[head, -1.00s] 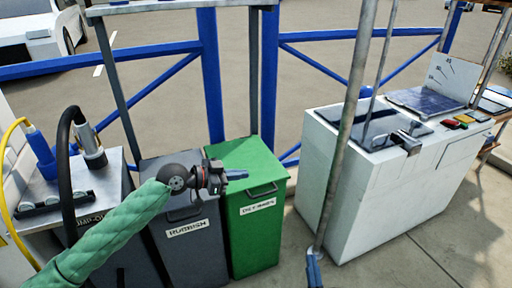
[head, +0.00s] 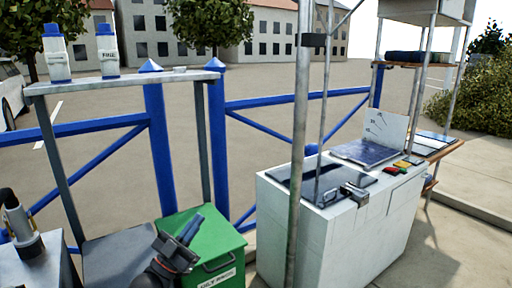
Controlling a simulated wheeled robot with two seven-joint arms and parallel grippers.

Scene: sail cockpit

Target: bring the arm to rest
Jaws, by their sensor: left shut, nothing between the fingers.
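My left gripper (head: 190,230) is shut and empty. It shows low in the head view, in front of and over the green bin (head: 218,238), with its blue fingertips pointing up and to the right. I cannot tell whether it touches the bin lid. Most of my left arm is below the picture's edge. My right gripper does not show.
A grey bin (head: 118,250) stands left of the green one. A shelf (head: 130,80) above holds two white bottles with blue caps. A metal pole (head: 299,150) stands before the white cabinet (head: 335,225). A blue railing (head: 160,140) runs behind.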

